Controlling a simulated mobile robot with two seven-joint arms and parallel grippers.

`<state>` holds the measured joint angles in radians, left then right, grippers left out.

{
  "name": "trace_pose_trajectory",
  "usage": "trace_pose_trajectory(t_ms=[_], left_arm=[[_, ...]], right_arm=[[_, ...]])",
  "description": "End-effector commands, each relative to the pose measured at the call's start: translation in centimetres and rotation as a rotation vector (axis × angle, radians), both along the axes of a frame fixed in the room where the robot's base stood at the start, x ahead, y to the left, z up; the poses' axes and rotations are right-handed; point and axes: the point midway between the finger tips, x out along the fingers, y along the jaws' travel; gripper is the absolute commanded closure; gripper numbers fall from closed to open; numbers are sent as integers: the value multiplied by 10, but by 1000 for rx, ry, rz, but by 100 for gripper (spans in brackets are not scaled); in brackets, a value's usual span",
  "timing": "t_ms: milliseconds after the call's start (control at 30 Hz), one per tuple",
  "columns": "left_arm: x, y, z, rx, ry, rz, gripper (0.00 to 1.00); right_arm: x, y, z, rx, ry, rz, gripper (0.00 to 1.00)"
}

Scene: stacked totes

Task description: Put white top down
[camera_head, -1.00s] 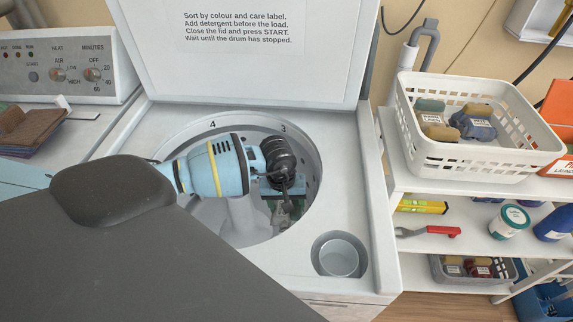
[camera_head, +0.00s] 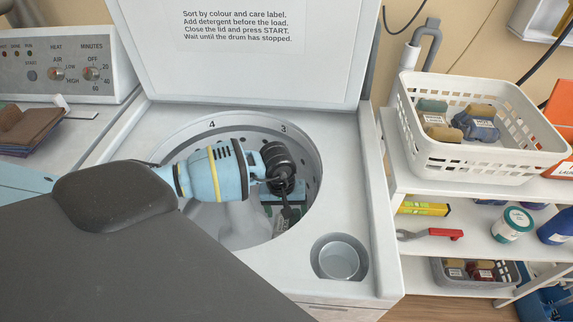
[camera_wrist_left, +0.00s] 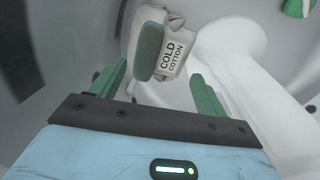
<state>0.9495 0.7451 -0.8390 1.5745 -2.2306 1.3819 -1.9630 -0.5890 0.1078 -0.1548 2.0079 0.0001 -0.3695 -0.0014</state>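A white folded bundle (camera_wrist_left: 178,58) with a grey-green patch and a "COLD COTTON" label shows in the left wrist view, inside the washer drum. It looks like the white top. My left gripper (camera_wrist_left: 158,82) has its two green fingers spread wide apart, one on each side below the bundle. The bundle lies beyond and between the fingertips; I cannot tell whether either finger touches it. In the head view my left gripper (camera_head: 281,208) points down into the open drum (camera_head: 245,240), and its wrist hides the bundle. My right gripper is not in view.
The washer lid (camera_head: 240,60) stands open behind the drum. The drum has a white central post (camera_wrist_left: 245,65). A white basket (camera_head: 480,160) with several folded bundles stands on the shelf at right. A cup-shaped dispenser (camera_head: 339,258) sits at the washer's front right corner.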

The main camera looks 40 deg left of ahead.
Motion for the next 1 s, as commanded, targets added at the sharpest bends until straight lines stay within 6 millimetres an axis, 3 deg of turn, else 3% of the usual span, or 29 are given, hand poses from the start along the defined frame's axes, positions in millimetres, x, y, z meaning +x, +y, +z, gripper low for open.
trace_pose_trajectory(t_ms=[100, 467, 567, 1000], left_arm=[[0, 0, 0, 0, 0, 0, 13], [0, 0, 7, -1, -1, 0, 13], [1, 0, 20, -2, -5, 0, 13], [-6, 7, 102, 1, -3, -2, 13]], right_arm=[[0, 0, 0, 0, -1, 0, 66], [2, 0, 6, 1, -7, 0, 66], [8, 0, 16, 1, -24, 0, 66], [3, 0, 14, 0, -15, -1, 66]])
